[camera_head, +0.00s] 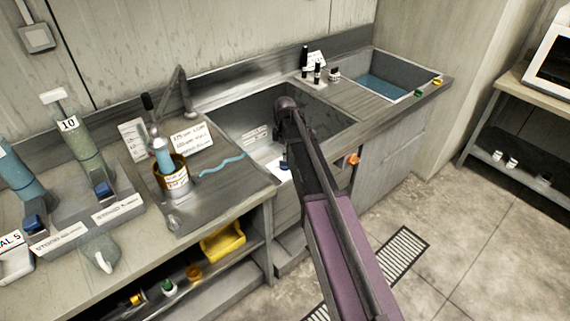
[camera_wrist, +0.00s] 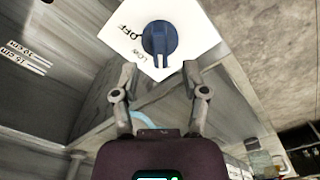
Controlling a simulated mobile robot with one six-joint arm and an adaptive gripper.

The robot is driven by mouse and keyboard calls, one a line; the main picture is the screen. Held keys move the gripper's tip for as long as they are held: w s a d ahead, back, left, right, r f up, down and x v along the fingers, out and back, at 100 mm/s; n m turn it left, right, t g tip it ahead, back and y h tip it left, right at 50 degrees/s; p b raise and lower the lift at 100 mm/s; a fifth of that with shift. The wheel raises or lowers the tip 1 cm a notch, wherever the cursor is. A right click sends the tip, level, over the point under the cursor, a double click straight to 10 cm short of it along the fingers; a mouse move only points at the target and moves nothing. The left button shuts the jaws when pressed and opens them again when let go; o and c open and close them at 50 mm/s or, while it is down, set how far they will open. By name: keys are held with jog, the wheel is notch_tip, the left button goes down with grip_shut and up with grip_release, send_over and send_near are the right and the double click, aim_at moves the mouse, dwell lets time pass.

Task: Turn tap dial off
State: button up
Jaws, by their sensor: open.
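The tap dial (camera_wrist: 159,42) is a round blue knob on a white plate (camera_wrist: 190,22) in the wrist view. "OFF" and "LOW" are printed to its left, and pale marks show at its lower edge, away from the word OFF. My gripper (camera_wrist: 159,70) is open and empty, with its two fingertips just below the dial in the picture, one to each side. I cannot tell whether they touch it. In the head view the blue dial (camera_head: 285,165) shows small at the sink's front, beside my arm. My fingers are mostly hidden there.
The empty-looking sink (camera_head: 255,118) lies behind the dial. A blue-filled basin (camera_head: 385,86) is at the right. An orange knob (camera_head: 353,159) sits on the front panel right of my arm. Cylinders and labelled bench items stand at the left.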

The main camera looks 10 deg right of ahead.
aim_at(285, 163)
jog(key=shift+f+b, duration=1.4)
jog(key=shift+f, duration=0.35)
grip_shut()
